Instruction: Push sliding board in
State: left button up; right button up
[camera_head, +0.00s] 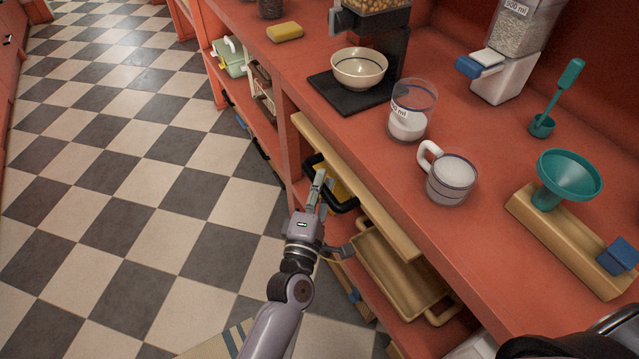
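The sliding board (352,182) is a long, light wooden strip. It sticks out from under the front edge of the red counter, over the lower shelves. My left gripper (332,214) is beside its outer edge, on the aisle side, with its two fingers spread apart and nothing between them. One finger points up along the board and the other points toward the lower shelf. I cannot tell whether a finger touches the board.
On the counter (480,222) stand a striped bowl (358,68), a glass measuring cup (412,108), a white mug (450,178) and a teal funnel (568,178) on a wooden stand. A tan tray (385,275) lies on the shelf below. The checkered floor (130,170) at left is clear.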

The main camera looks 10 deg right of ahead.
pick_arm(q)
jog(key=o, duration=0.5)
jog(key=shift+c, duration=0.2)
jog(key=shift+a, duration=0.1)
jog(key=shift+s+a+f, duration=0.1)
jog(key=shift+s, duration=0.15)
jog(key=v, duration=1.1)
jog(key=shift+s, duration=0.2)
pick_arm(e)
jog(key=shift+a, duration=0.5)
pick_arm(q)
jog(key=shift+a, duration=0.1)
